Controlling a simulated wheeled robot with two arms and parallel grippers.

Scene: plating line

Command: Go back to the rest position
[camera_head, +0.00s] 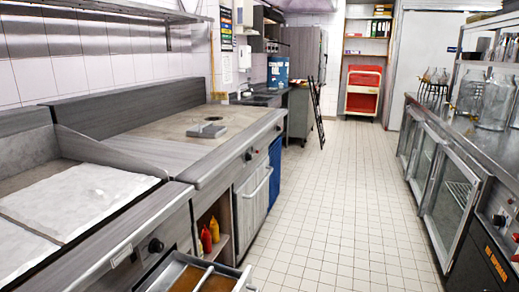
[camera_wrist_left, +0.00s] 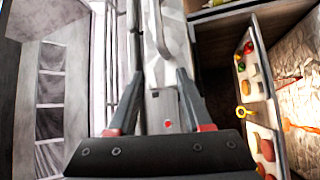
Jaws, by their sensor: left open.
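My left gripper (camera_wrist_left: 159,78) shows in the left wrist view. Its two dark fingers with red parts stand well apart, and no object is seen between them. Behind the fingers is a pale grey metal surface with a small red dot, and I cannot tell what it belongs to. Neither gripper shows in the head view. My right gripper is in no frame.
A griddle counter (camera_head: 95,245) runs along the left, with an open pan drawer (camera_head: 176,262) in front. Glass-door cabinets (camera_head: 440,170) line the right. The tiled floor (camera_head: 335,190) between is clear. A tray with food pieces (camera_wrist_left: 241,68) shows in the wrist view.

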